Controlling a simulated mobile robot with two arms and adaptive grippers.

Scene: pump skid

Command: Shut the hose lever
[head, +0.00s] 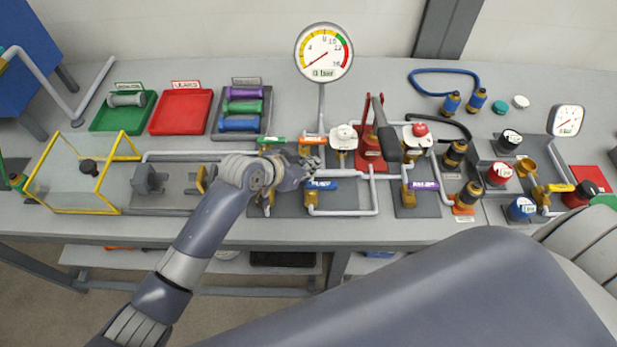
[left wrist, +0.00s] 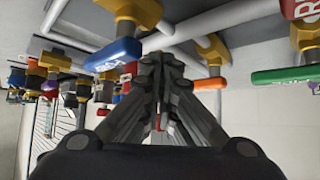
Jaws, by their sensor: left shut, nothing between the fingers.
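My left gripper (head: 312,162) is shut and empty over the pipework in the middle of the bench. In the left wrist view its closed fingers (left wrist: 158,75) point at the pipes. A blue lever (head: 322,184) lies just below the fingertips in the head view; a blue handle (left wrist: 112,54) shows left of them in the wrist view. An orange lever (head: 312,139) and a green lever (head: 272,140) are just behind the gripper. A purple lever (head: 424,185) and a yellow lever (head: 560,188) are farther right. I cannot read which one is the hose lever.
A gauge (head: 324,52) stands behind the pipes. A red stand (head: 371,150) with a dark handle rises right of the gripper. A black hose (head: 440,123) and a blue hose (head: 440,71) lie behind. A yellow-framed clear guard (head: 60,180) stands left. My right gripper is out of view.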

